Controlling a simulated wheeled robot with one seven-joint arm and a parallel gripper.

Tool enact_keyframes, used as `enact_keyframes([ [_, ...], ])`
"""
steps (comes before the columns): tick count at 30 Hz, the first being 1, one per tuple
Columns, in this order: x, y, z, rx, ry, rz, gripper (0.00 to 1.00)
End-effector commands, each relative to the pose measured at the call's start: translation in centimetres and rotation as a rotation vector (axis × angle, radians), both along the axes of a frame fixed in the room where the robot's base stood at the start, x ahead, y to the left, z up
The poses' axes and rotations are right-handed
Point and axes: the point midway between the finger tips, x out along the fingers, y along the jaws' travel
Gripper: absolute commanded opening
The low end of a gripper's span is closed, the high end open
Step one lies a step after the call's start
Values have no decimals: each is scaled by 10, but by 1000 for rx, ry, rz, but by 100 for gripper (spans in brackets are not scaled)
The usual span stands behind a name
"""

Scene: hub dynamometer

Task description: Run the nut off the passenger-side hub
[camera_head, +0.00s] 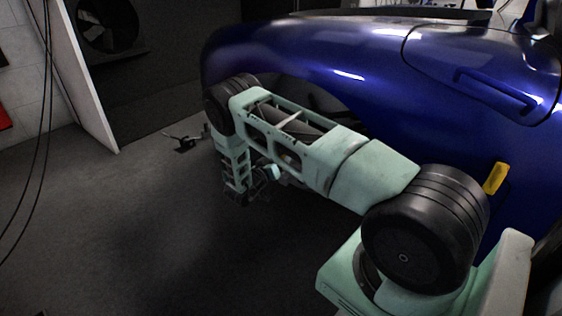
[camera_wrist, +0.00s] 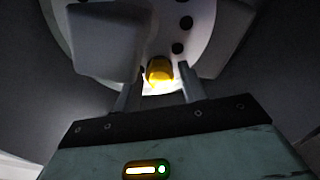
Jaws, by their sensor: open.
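The nut (camera_wrist: 159,69) is yellow and sits near the lower middle of the pale round hub (camera_wrist: 205,35), which has several dark holes. My gripper (camera_wrist: 160,74) is open in the wrist view, with one finger on each side of the nut. I cannot tell whether the fingers touch it. In the head view my arm reaches along the side of the blue car (camera_head: 300,55) and bends down by its front. The hub and nut are hidden there, and the fingertips cannot be made out.
A small dark object (camera_head: 184,142) lies on the floor (camera_head: 110,220) beyond my arm. Cables (camera_head: 45,100) hang at the far left. The floor on the left is mostly clear.

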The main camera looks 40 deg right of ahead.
Motion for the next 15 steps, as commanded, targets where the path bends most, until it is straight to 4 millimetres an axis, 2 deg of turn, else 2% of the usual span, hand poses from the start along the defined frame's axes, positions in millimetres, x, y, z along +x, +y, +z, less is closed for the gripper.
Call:
enact_keyframes([
  [15,0,0,0,57,-409,0,41],
])
